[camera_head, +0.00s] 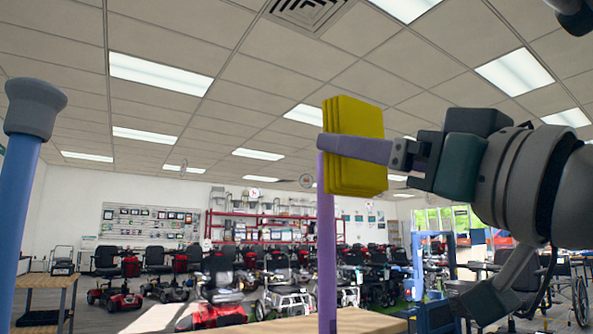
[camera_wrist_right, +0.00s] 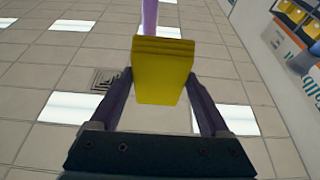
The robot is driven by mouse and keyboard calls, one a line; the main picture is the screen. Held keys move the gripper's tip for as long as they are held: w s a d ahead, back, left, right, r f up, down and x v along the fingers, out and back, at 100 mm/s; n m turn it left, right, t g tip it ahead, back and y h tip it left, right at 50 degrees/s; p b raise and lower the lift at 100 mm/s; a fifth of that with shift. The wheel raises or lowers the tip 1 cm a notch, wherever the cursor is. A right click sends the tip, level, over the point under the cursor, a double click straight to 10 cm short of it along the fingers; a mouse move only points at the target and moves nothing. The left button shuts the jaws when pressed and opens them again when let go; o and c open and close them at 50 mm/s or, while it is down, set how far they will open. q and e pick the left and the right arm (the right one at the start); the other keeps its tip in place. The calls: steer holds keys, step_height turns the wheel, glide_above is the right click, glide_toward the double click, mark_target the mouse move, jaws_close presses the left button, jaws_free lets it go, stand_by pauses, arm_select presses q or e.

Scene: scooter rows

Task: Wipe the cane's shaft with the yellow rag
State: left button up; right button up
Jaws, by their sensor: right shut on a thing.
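The yellow rag (camera_head: 357,120) is a folded, block-like stack, held up in the middle of the head view. My right gripper (camera_head: 352,149) comes in from the right and is shut on it. In the right wrist view the rag (camera_wrist_right: 160,75) sits between the two fingers (camera_wrist_right: 158,90). The cane's purple shaft (camera_head: 327,250) stands upright just below and left of the rag. Its upper end meets the rag's left edge, and I cannot tell whether they touch. In the wrist view the shaft (camera_wrist_right: 150,18) shows beyond the rag.
A pale wooden top (camera_head: 350,322) lies at the bottom middle. A blue post with a grey cap (camera_head: 35,105) rises at the left, near a small wooden table (camera_head: 45,283). Rows of scooters (camera_head: 215,290) and red shelving (camera_head: 275,228) stand behind. Air around the rag's left is clear.

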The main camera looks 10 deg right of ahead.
steer(key=shift+s, duration=0.15)
steer(key=s+p, duration=0.1)
steer(key=s+d, duration=0.1)
steer(key=shift+s+p, duration=0.4)
stand_by(0.5)
steer(key=shift+w, duration=0.15)
steer(key=w, duration=0.1)
steer(key=w+a, duration=0.1)
steer(key=w+p, duration=0.1)
steer(key=w, duration=0.1)
steer(key=shift+a, duration=0.25)
steer(key=shift+w+a+f, duration=0.1)
steer(key=shift+w+a, duration=0.1)
steer(key=shift+w, duration=0.25)
steer(key=shift+w+a+f, duration=0.1)
steer(key=shift+w+a, duration=0.05)
steer(key=shift+w, duration=0.25)
